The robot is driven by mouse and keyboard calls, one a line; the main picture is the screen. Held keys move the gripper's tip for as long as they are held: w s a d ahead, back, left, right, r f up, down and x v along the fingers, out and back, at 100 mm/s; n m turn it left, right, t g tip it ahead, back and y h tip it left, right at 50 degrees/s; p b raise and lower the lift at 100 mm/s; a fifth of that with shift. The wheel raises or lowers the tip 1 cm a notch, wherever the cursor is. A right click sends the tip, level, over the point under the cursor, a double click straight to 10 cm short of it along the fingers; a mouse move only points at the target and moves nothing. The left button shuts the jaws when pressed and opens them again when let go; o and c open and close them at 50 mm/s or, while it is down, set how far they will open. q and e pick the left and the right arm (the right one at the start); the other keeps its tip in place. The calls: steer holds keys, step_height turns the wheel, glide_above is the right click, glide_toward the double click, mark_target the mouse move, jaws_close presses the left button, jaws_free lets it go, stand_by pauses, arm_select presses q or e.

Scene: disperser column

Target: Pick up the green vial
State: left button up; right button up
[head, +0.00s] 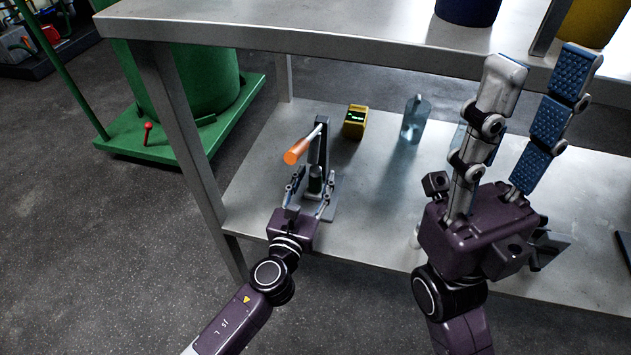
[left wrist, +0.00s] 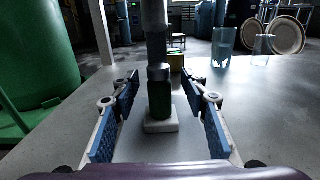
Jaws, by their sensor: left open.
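The green vial (left wrist: 160,98) is dark green with a grey cap and stands upright on a small pale block (left wrist: 160,125) in the left wrist view. In the head view the vial (head: 315,182) is small, at the foot of a lever press. My left gripper (head: 309,190) is open, with its fingers to either side of the vial. In the left wrist view the blue-padded fingers (left wrist: 160,88) stand apart from the vial, with gaps on both sides. My right gripper (head: 543,68) is open and empty, fingers pointing up at the right of the head view.
The lever press (head: 323,145) with an orange handle (head: 296,150) rises behind the vial. A yellow box (head: 355,122) and a clear bluish bottle (head: 415,120) stand further back on the metal shelf (head: 265,170). A tabletop (head: 300,22) overhangs it, with a leg (head: 190,140) at left.

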arm_select(q)
steer(key=shift+x, duration=0.85)
steer(key=shift+a, duration=0.1)
steer(key=shift+c, duration=0.5)
jaws_close()
steer(key=shift+r, duration=0.2)
